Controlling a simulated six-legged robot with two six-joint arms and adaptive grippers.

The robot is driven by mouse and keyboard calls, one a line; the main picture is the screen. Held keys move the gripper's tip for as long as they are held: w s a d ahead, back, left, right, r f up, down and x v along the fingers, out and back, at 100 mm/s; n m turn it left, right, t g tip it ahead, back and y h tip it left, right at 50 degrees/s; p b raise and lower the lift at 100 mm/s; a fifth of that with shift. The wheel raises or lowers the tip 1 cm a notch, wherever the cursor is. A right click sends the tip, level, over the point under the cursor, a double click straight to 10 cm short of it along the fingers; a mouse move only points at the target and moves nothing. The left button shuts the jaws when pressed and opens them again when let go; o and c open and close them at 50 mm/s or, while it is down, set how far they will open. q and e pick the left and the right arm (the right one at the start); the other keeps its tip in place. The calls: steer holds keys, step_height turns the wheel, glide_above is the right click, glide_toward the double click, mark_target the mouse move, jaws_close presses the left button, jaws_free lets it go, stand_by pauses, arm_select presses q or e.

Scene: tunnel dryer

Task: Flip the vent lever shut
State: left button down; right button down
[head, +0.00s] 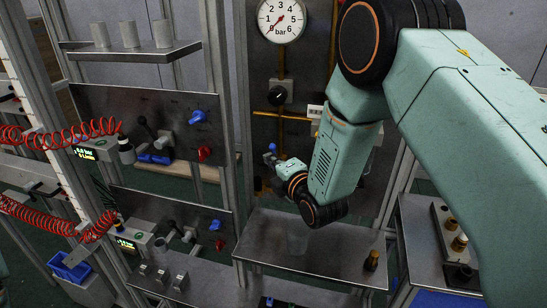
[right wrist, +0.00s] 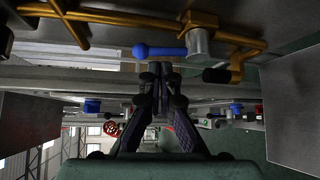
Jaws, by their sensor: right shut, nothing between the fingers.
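The vent lever (right wrist: 165,51) is a blue bar with a ball end, lying level across the right wrist view, its ball to the left. It joins a grey valve body (right wrist: 199,46) on its right, beside brass pipework. In the head view its blue ball (head: 272,147) shows small, just above my right gripper (head: 270,159). In the right wrist view my right gripper (right wrist: 160,72) has its dark fingertips together with nothing between them, just below the lever in the picture. I cannot tell whether they touch it. My left gripper is out of view.
A pressure gauge (head: 281,18) and a black knob (head: 278,92) sit above on the pipe panel. A steel shelf (head: 335,248) below carries a clear cup (head: 298,238) and a dark bottle (head: 372,260). Panels with blue and red knobs and red coiled hoses stand left.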

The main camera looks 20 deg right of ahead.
steer(key=shift+s+d+r+m+t+b, duration=0.1)
steer(key=shift+d+m+t+b, duration=0.25)
steer(key=shift+b, duration=0.3)
steer(key=shift+s+d+r+m+t+b, duration=0.1)
steer(key=shift+d+m+t+b, duration=0.05)
steer(key=shift+d+b, duration=0.4)
steer(key=shift+a, duration=0.2)
